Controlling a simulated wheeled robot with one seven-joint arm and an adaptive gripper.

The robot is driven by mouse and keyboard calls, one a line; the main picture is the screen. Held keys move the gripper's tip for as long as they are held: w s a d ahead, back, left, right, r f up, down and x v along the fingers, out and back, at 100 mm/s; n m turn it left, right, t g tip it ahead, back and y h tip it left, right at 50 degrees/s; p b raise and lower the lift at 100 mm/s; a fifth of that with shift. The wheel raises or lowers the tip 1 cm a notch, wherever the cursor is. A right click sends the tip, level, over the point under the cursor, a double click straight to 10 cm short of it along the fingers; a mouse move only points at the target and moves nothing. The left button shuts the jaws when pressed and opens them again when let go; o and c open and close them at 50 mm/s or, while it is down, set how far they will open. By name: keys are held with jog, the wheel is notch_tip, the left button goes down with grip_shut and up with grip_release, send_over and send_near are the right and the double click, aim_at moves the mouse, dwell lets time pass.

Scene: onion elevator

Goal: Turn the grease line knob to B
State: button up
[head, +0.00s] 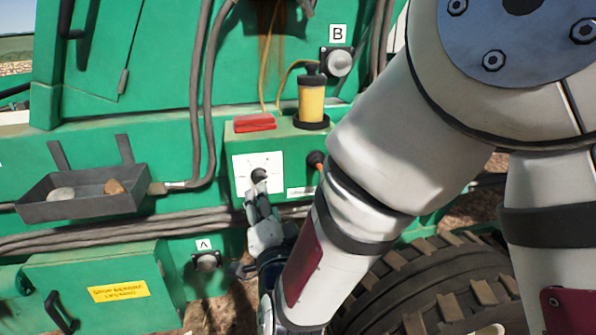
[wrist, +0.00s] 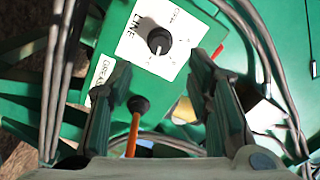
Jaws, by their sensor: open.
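The grease line knob (head: 259,175) is small, round and black. It sits on a white plate (head: 243,165) on the front of a green box. In the wrist view the knob (wrist: 159,41) has a pale mark near its lower edge. The plate (wrist: 148,63) carries "LINE" lettering and small position marks too blurred to read surely. My gripper (head: 257,198) is just below the knob in the head view, partly hidden by my arm. In the wrist view my gripper (wrist: 161,72) is open, its fingers on either side below the knob, with nothing held between them.
A fitting marked B (head: 340,62) is above right; one marked A (head: 207,262) is below left. A yellow grease cup (head: 312,100) and red block (head: 254,123) sit on the box. An orange cable plug (wrist: 138,105) is close between the fingers' view. A tray (head: 82,200) hangs left.

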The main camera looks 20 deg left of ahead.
aim_at(260, 179)
jog(key=x, duration=0.9)
jog(key=shift+w, duration=0.25)
grip_shut()
